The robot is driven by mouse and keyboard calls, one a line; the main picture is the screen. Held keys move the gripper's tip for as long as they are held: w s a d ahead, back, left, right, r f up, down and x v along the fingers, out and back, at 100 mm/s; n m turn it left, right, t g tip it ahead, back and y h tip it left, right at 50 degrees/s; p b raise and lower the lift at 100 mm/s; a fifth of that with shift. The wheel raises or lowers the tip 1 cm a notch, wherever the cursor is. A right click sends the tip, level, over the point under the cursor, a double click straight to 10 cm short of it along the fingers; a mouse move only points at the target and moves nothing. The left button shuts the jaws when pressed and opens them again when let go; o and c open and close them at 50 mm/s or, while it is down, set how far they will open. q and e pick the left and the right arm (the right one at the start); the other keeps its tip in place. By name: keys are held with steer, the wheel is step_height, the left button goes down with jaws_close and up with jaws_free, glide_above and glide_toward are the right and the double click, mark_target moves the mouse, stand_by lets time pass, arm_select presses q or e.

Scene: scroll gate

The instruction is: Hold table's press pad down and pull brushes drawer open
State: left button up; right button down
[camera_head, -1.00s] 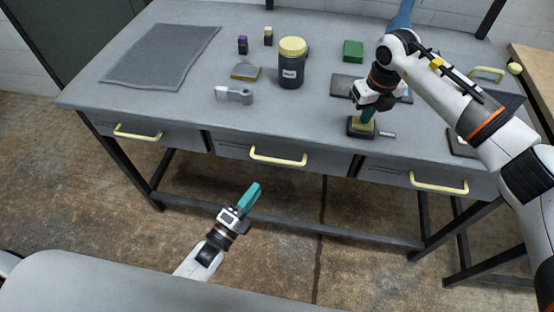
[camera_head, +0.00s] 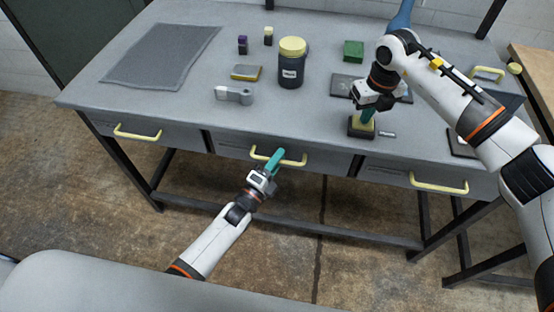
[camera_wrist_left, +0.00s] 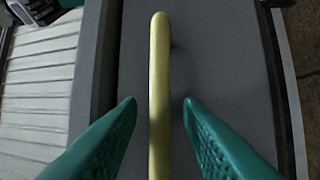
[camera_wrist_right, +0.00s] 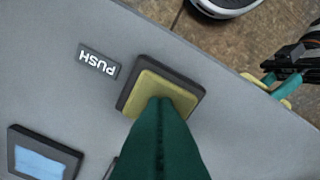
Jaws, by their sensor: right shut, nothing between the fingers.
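My right gripper (camera_head: 367,117) is shut and empty, its tips on the yellow press pad (camera_wrist_right: 165,90) in its dark housing (camera_head: 361,133) near the table's front edge. A PUSH label (camera_wrist_right: 98,62) lies beside the pad. My left gripper (camera_head: 274,160) is at the middle drawer's (camera_head: 235,148) yellow handle (camera_head: 292,162). In the left wrist view the handle (camera_wrist_left: 159,90) runs between the two open green fingers, with a gap on each side. The drawer front looks flush with the table. I cannot read the drawer's label.
Two more drawers have yellow handles, left (camera_head: 137,134) and right (camera_head: 438,187). On the table (camera_head: 190,120) are a dark jar (camera_head: 291,70), a grey mat (camera_head: 160,55), a green block (camera_head: 353,50) and a grey clamp-like piece (camera_head: 234,95). Floor before the drawers is open.

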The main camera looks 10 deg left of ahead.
steer(key=shift+f, duration=0.15)
arm_select(q)
jaws_close()
steer(key=s, duration=0.6)
jaws_free()
steer(key=shift+s, duration=0.1)
steer(key=v, duration=1.2)
